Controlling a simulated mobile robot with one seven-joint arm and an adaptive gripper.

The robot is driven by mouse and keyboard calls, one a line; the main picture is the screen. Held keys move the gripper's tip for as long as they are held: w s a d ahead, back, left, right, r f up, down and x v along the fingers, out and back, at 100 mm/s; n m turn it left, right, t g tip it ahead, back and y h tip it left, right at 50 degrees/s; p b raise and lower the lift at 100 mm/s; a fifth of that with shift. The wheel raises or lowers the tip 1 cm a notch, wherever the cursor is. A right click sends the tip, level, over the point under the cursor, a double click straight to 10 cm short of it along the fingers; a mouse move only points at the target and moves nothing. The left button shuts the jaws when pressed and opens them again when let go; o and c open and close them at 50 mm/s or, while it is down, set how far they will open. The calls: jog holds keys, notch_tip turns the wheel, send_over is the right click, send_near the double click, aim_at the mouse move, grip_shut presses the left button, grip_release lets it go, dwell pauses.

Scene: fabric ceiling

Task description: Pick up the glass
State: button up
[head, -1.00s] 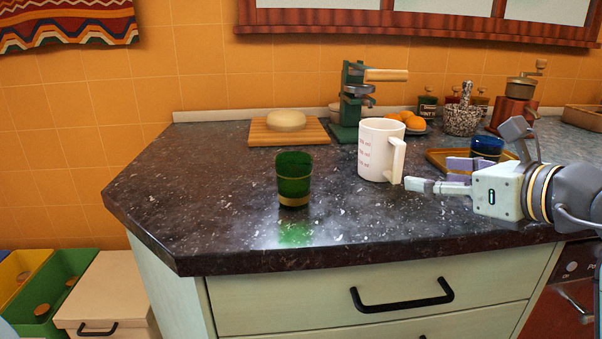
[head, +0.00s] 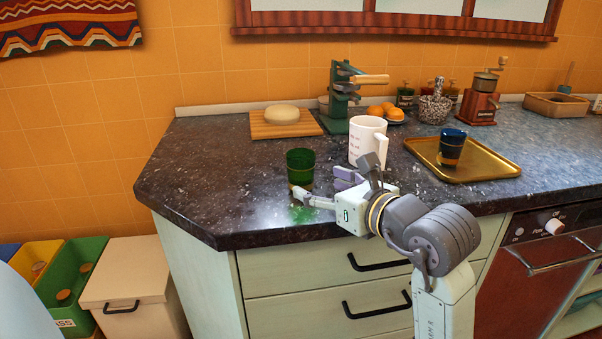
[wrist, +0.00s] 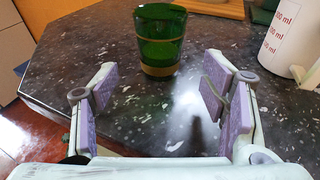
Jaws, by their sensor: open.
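A green glass (head: 300,168) with a gold band stands upright near the front left of the dark speckled counter. In the wrist view the green glass (wrist: 160,40) stands just beyond the fingertips, roughly centred between them. My gripper (head: 322,190) is open and empty at the counter's front, to the right of the glass in the head view. Its two padded fingers (wrist: 158,88) are spread wide with bare counter between them. A second glass, dark blue with a gold base (head: 451,148), stands on a gold tray at the right.
A white measuring mug (head: 366,142) stands behind my gripper, close on the right in the wrist view. A bread board (head: 262,131) and a green press (head: 338,100) are at the back. The gold tray (head: 490,172) is at the right. The counter left of the glass is clear.

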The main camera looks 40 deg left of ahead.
aim_at(308, 179)
jog(key=p+x, duration=0.1)
jog(key=x, duration=0.4)
jog(key=shift+w+a, duration=0.1)
jog(key=shift+a, duration=0.25)
jog(key=shift+c, duration=0.2)
jog(key=shift+r, duration=0.1)
jog(key=c, duration=1.3)
